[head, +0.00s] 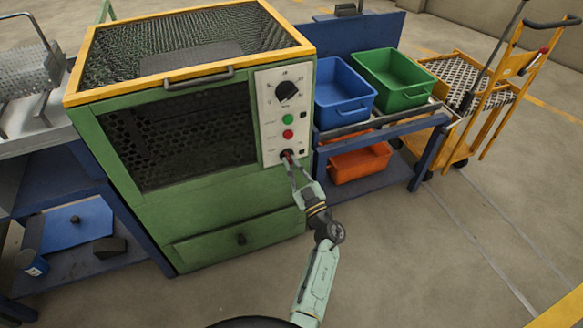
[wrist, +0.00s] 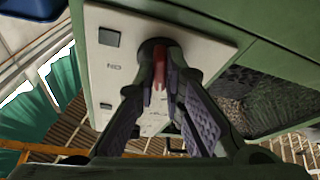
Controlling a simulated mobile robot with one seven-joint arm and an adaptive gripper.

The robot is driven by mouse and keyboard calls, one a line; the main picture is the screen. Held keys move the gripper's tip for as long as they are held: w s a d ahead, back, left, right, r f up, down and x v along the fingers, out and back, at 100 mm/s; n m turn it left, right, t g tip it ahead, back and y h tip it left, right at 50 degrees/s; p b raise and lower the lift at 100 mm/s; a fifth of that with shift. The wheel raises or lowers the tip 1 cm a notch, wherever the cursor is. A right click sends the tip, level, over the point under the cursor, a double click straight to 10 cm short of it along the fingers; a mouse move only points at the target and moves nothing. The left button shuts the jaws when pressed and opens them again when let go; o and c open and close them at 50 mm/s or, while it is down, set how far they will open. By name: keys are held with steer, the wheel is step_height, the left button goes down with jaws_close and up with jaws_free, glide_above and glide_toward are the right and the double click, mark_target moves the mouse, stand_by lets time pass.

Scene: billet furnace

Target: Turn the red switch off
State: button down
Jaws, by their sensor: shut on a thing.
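The red switch (wrist: 159,68) is at the lower end of the white control panel (head: 268,92) on the green furnace (head: 200,205). In the head view my gripper (head: 289,161) reaches up to the panel from below, right at the switch. In the wrist view my gripper (wrist: 158,85) has its two fingers closed on the red switch lever, one on each side. The dark round base of the switch shows behind the fingertips. The exact angle of the lever is hard to tell.
Above the switch are a red button (head: 287,134), a green button (head: 286,119) and a black dial (head: 287,91). A blue bin (head: 343,90), a green bin (head: 393,78) and an orange bin (head: 358,162) stand on a rack to the right. The floor in front is clear.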

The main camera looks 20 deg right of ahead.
steer(key=n+g+y, duration=0.1)
steer(key=n, duration=0.2)
steer(key=n+y, duration=0.2)
steer(key=n, duration=0.2)
steer(key=shift+d+r+g+b, duration=0.15)
steer(key=shift+d+g+b, duration=0.05)
steer(key=shift+g+b, duration=0.2)
steer(key=shift+n, duration=0.3)
steer(key=c, duration=1.7)
jaws_free()
steer(key=v, duration=1.2)
